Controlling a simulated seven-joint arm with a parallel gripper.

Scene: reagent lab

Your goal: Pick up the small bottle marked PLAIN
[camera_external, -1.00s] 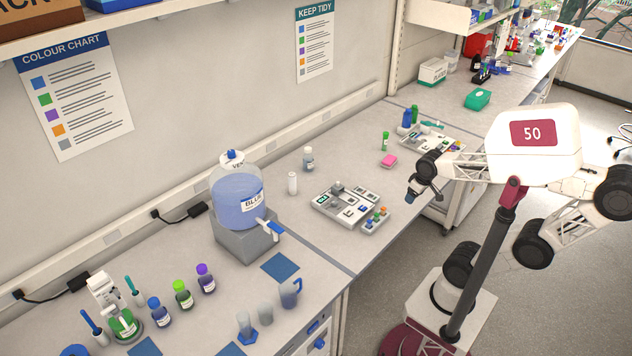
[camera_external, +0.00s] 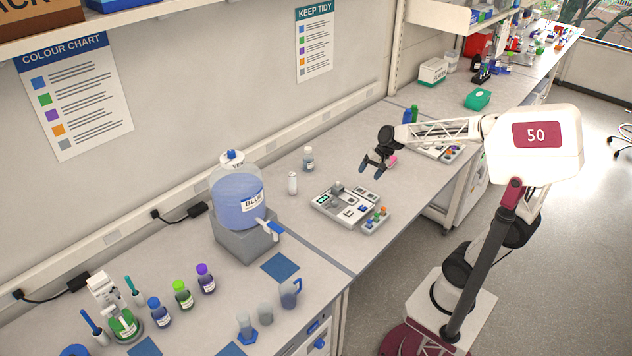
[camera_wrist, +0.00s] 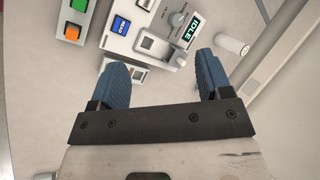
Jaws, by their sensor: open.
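A small clear bottle (camera_external: 308,158) with a pale label stands upright at the back of the bench, near the wall. Its lettering is too small to read, so I cannot confirm that it is marked PLAIN. A small white cylinder (camera_external: 292,183) stands to its left and nearer the front; it also shows in the wrist view (camera_wrist: 232,44), beyond the right finger. My gripper (camera_external: 369,166) is open and empty above the bench, to the right of both. In the wrist view, its blue fingers (camera_wrist: 160,66) are wide apart, with nothing held between them.
A device with an IDLE screen (camera_wrist: 191,28) lies beyond my fingers; its grey-white body (camera_external: 336,206) sits in front of the bottle. A large blue dispenser (camera_external: 237,190) stands at left.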

